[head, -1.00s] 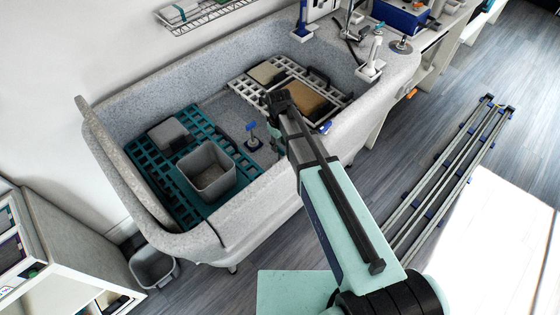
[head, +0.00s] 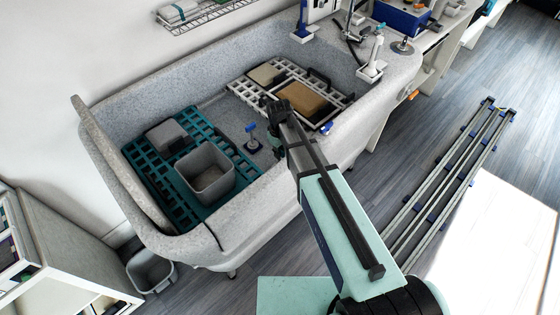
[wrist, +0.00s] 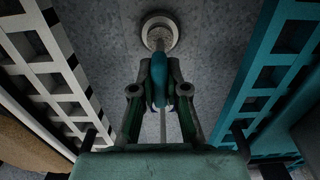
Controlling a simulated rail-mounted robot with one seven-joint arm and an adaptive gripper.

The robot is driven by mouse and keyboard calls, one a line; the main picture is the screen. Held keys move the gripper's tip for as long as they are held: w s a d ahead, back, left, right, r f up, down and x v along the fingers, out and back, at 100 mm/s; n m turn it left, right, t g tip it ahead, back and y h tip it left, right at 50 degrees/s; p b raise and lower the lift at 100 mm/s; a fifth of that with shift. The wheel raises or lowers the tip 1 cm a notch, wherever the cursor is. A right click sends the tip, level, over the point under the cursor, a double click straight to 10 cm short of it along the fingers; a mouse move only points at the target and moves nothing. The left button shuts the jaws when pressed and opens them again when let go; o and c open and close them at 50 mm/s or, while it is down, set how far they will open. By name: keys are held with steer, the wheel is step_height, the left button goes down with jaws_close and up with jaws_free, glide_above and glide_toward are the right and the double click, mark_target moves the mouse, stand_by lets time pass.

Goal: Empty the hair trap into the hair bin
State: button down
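The hair trap, with a blue handle (head: 251,127) and a round base, stands upright on the tub floor between two grates. In the wrist view its blue handle (wrist: 159,72) shows between my fingers, with a pale ring (wrist: 159,31) beyond it. My gripper (wrist: 160,102) looks open, its two dark fingers apart. In the head view my gripper (head: 276,140) is just right of the trap; contact cannot be told. A grey open bin (head: 206,182) stands on the teal grate. Another grey bin (head: 150,271) is on the floor outside the tub. Which is the hair bin is not marked.
The grey speckled tub (head: 222,212) has high walls around the trap. The teal grate (head: 196,127) holds a grey block (head: 166,135). The pale grate (head: 255,98) holds a tan block (head: 290,98) and a grey one. A white shelf unit stands lower left.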

steer(key=shift+r+p, duration=1.05)
steer(key=shift+r, duration=1.05)
steer(key=shift+w, duration=0.1)
